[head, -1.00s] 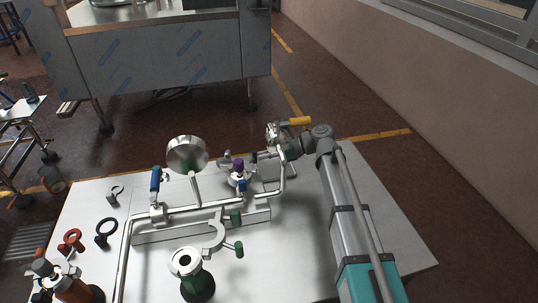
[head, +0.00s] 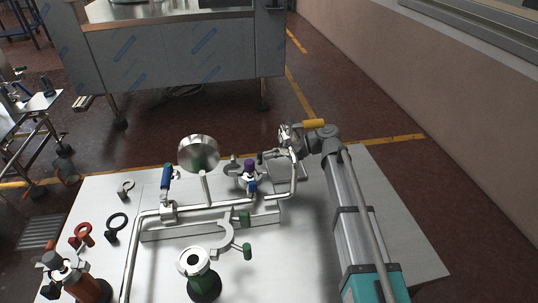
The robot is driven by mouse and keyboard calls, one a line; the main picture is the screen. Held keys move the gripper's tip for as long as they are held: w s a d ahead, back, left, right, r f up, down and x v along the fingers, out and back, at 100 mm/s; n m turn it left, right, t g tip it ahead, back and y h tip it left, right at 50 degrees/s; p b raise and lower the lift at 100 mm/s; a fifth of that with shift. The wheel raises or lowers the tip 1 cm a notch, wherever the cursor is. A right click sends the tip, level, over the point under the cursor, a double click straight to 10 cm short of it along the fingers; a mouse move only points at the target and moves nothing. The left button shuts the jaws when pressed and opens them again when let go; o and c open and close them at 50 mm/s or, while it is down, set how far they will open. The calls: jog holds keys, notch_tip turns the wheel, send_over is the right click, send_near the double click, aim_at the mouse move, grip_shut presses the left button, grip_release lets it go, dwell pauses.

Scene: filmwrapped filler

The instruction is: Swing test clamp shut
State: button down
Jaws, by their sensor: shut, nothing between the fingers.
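On the pipe rig, a silver clamp with a purple knob (head: 249,166) and a blue part sits right of the round gauge, its arms spread. A second silver curved clamp (head: 228,236) with green knobs hangs open below the horizontal pipe. I cannot tell from the picture which one is the test clamp. My gripper (head: 269,155) is at the rig's upper right, beside the purple-knobbed clamp and behind the upright pipe end. It is shut and empty. Its fingertips are small and partly lost against the metal, so I cannot tell whether they touch the clamp.
The round gauge (head: 198,153) and a blue-handled valve (head: 167,177) stand up from the pipe (head: 190,208). A yellow handle (head: 314,123) is close to my wrist.

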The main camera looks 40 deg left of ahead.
jog(key=w+a+p+v, duration=0.1)
jog(key=v, duration=0.5)
jog(key=w+a+p+v, duration=0.1)
jog(key=p+v, duration=0.1)
jog(key=v, duration=0.5)
jog(key=shift+w+d+f, duration=0.2)
jog(key=shift+w+f, duration=0.1)
jog(key=shift+f, duration=0.05)
jog(key=f+n+y+b, duration=0.1)
jog(key=n+b, duration=0.2)
jog(key=n, duration=0.2)
jog(key=s+d+f+n+y+b, duration=0.1)
jog(key=n+y+b, duration=0.1)
jog(key=n, duration=0.3)
jog(key=f+n+y+b, duration=0.1)
jog(key=n+b, duration=0.3)
jog(key=n, duration=0.2)
jog(key=shift+s+d+f, duration=0.3)
jog(key=shift+d+f, duration=0.05)
jog(key=shift+d, duration=0.05)
jog(key=shift+a, duration=0.1)
